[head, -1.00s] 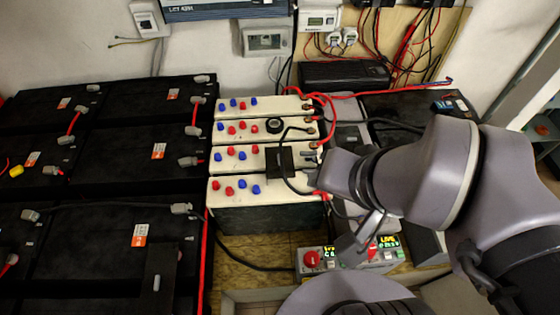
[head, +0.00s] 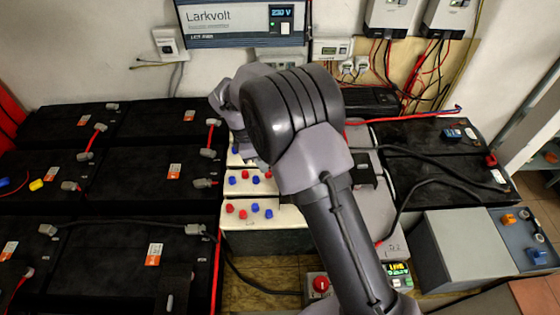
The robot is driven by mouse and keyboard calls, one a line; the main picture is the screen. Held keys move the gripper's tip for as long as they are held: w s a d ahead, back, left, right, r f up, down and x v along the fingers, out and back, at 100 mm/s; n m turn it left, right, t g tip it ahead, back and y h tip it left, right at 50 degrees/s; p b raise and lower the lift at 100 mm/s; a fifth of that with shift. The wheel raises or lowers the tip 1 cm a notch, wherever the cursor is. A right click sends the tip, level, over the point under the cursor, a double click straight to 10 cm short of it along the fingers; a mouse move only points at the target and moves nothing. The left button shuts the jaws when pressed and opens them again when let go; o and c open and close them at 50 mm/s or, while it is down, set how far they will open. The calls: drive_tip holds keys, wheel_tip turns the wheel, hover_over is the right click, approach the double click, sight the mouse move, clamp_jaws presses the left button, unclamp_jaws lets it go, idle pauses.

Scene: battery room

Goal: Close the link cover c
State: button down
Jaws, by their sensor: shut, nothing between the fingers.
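No link cover with a readable letter c shows, so I cannot tell which one it is. A dark plate with a small pale handle (head: 176,288) lies on the front black battery at lower left. Another dark plate (head: 366,172) shows just right of my arm, partly hidden by it. My arm crosses the middle of the head view and bends left at the top, over the white batteries (head: 265,213). My gripper is hidden behind the arm and wrist, so its fingers do not show. The arm also hides most of the white batteries' tops.
Black batteries (head: 150,165) with clamps and red cables fill the left. A grey box (head: 455,250) stands at right. A small control box with a red knob (head: 321,285) sits at the front. The Larkvolt unit (head: 242,22) hangs on the back wall.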

drive_tip(key=d+f+b, duration=0.1)
drive_tip(key=d+f, duration=0.1)
drive_tip(key=f, duration=0.1)
drive_tip(key=d+f+b, duration=0.2)
drive_tip(key=f, duration=0.1)
drive_tip(key=d+f+b, duration=0.2)
drive_tip(key=f, duration=0.1)
drive_tip(key=shift+f, duration=0.4)
drive_tip(key=shift+d, duration=0.3)
drive_tip(key=shift+r, duration=0.1)
drive_tip(key=shift+d, duration=0.35)
drive_tip(key=d+p, duration=0.4)
drive_tip(key=d, duration=0.6)
drive_tip(key=shift+d, duration=0.3)
